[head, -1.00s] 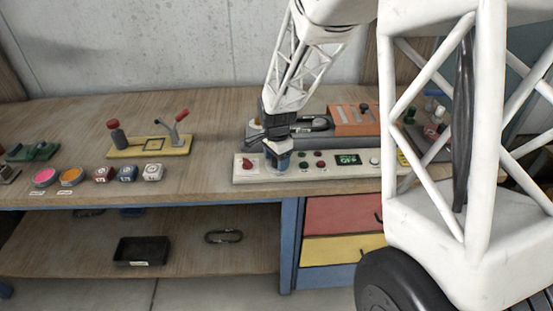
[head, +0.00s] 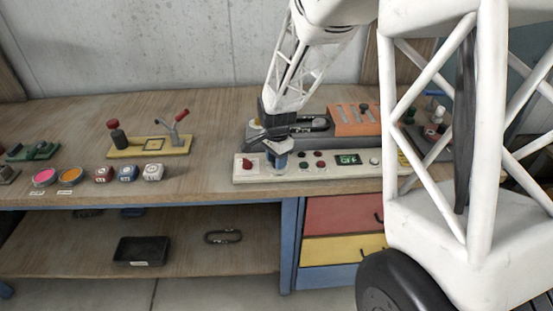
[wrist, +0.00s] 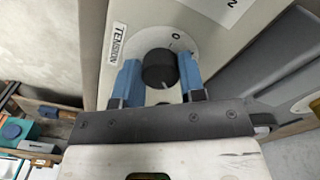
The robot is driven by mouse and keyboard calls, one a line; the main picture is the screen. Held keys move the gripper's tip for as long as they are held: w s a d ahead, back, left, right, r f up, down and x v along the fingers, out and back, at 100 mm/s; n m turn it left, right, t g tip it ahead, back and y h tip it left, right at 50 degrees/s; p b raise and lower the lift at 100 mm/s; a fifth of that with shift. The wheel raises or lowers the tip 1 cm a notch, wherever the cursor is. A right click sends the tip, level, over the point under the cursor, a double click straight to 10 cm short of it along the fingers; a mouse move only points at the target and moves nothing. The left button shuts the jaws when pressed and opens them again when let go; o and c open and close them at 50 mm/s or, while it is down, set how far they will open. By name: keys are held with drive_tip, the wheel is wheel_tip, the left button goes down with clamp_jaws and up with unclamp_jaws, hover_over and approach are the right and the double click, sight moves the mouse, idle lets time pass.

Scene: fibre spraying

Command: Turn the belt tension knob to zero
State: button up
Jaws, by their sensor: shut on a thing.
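The belt tension knob (wrist: 157,70) is a round black knob on a pale panel with a "TENSION" label (wrist: 118,38) beside it. A "0" mark is printed on the dial just above the knob in the wrist view. A small pale line shows at the knob's lower edge. My gripper (wrist: 158,66) is shut on the knob, with one blue finger on each side of it. In the head view my gripper (head: 277,158) is down on the control panel (head: 240,176) and hides the knob.
A grey machine with an orange block (head: 352,122) stands behind. A yellow lever plate (head: 150,150) lies left, with clear bench between.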

drive_tip(key=n, duration=0.6)
drive_tip(key=shift+n, duration=0.3)
drive_tip(key=n, duration=0.6)
drive_tip(key=shift+d, duration=0.1)
drive_tip(key=n, duration=0.7)
drive_tip(key=shift+d+n, duration=0.1)
drive_tip(key=shift+n, duration=0.2)
drive_tip(key=n, duration=0.6)
drive_tip(key=shift+w, duration=0.1)
drive_tip(key=o, duration=0.9)
